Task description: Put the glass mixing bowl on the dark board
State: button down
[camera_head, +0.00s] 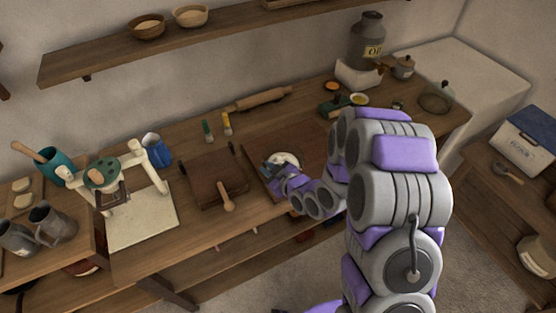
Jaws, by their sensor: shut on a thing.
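The dark board (259,174) lies on the counter in the middle of the view, partly hidden by my arm. A pale, shiny round bowl (289,158), which looks like the glass mixing bowl, is at my gripper and over the board. My gripper (272,166) is at the bowl's near left side and is shut on it. The view is too small to tell whether the bowl touches the board. My arm hides part of the counter to the right.
A rolling pin (263,98) lies behind. A glass dome (436,98) stands far right. A cream press-like stand (140,213) is at left. A high shelf (110,55) runs along the wall.

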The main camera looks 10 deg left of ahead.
aim_at(276, 155)
jog(key=w, duration=0.2)
jog(key=w+a, duration=0.1)
jog(key=w, duration=0.2)
jog(key=w+f, duration=0.1)
jog(key=w, duration=0.2)
jog(key=shift+a+f+b, duration=0.1)
jog(key=shift+a+b, duration=0.05)
jog(key=shift+b, duration=0.15)
jog(key=shift+w+d, duration=1)
jog(key=shift+d, duration=0.15)
jog(key=shift+d+f, duration=0.1)
jog(key=shift+d, duration=0.15)
jog(key=f, duration=0.1)
jog(key=a+f+b, duration=0.1)
jog(key=f, duration=0.1)
jog(key=shift+f, duration=0.15)
jog(key=shift+a, duration=0.4)
jog(key=c, duration=1.5)
grip_release()
jog(key=o, duration=0.4)
jog(key=shift+d, duration=0.7)
jog(key=shift+s, duration=0.1)
